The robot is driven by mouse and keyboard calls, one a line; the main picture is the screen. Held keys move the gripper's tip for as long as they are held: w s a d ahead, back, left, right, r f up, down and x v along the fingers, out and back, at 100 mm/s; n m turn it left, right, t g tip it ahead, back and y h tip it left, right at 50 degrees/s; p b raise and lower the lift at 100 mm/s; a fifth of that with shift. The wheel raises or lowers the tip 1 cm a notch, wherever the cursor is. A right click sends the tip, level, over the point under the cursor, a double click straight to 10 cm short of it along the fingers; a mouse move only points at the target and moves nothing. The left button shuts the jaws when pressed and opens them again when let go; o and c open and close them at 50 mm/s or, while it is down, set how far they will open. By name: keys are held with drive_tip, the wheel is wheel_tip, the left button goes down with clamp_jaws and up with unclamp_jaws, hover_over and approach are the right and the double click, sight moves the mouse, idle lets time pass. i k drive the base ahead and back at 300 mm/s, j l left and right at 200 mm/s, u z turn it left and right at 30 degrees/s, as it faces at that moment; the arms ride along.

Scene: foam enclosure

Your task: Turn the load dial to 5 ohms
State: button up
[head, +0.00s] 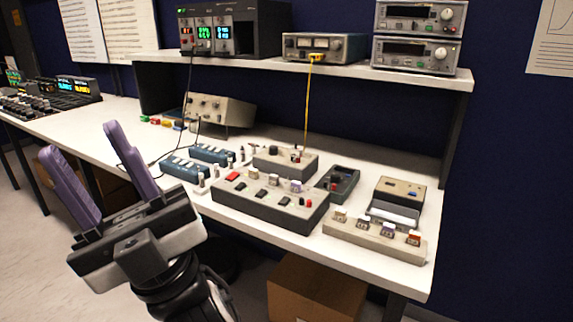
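My gripper (80,140) is at the left, in front of the bench, with its two purple fingers apart and nothing between them. It is well clear of the boxes with controls. A grey box (285,162) in the middle of the bench carries a dark knob and has a yellow cable rising from it. A small dark box (338,183) sits to its right. A larger grey box (270,203) in front has a red switch and several controls. The markings are too small to read, so I cannot tell which control is the load dial or its setting.
A long beige box (374,240) with several switches lies at the bench's front right. Blue blocks (186,170) lie left of the middle. A shelf (300,66) with instruments overhangs the back. A cardboard box (315,290) is under the bench (120,112).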

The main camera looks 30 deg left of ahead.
sight(273, 149)
drive_tip(key=u, duration=0.75)
drive_tip(key=i+j+u, duration=0.15)
drive_tip(key=u, duration=0.3)
drive_tip(key=i+u, duration=0.45)
drive_tip(key=i, duration=0.5)
